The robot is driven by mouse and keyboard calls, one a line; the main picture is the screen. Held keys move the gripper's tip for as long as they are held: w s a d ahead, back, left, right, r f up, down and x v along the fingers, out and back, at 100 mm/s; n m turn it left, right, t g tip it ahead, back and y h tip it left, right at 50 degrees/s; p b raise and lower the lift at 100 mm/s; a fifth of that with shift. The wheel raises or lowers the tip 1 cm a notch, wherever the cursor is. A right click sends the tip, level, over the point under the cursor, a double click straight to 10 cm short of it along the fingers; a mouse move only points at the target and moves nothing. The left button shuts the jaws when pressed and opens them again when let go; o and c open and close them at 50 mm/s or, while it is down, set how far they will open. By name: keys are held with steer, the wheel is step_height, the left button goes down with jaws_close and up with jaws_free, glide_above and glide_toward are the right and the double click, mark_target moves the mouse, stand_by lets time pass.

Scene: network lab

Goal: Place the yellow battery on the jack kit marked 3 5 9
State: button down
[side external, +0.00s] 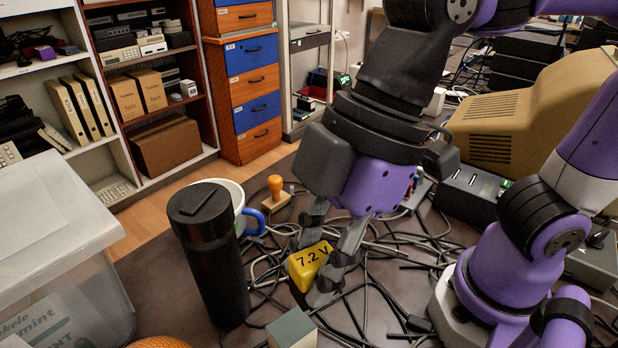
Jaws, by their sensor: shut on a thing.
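The yellow battery (304,267), marked 7.2 V, is between the fingers of my gripper (313,272), low over the cable-covered table. My gripper points down and is shut on the battery. Whether the battery touches the table or cables cannot be told. No marking 3 5 9 is readable. A small grey box (416,194) with coloured parts is partly hidden behind my gripper; I cannot tell if it is the jack kit.
A black tumbler (208,255) and a white mug (236,203) with a blue handle stand left of my gripper. An orange-topped stamp (276,191) is behind. A grey-green block (291,328) is in front. Loose black cables (385,268) spread around. A clear bin (55,250) stands left.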

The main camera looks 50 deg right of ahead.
steer(key=s+a+n+g, duration=0.2)
steer(key=s+n, duration=0.2)
steer(key=s, duration=0.3)
glide_toward(279, 339)
steer(key=shift+s+a+f, duration=0.1)
steer(key=shift+s+a, duration=0.1)
steer(key=shift+a, duration=0.5)
steer(key=shift+f, duration=2)
steer(key=shift+f, duration=0.1)
steer(key=c, duration=0.7)
jaws_free()
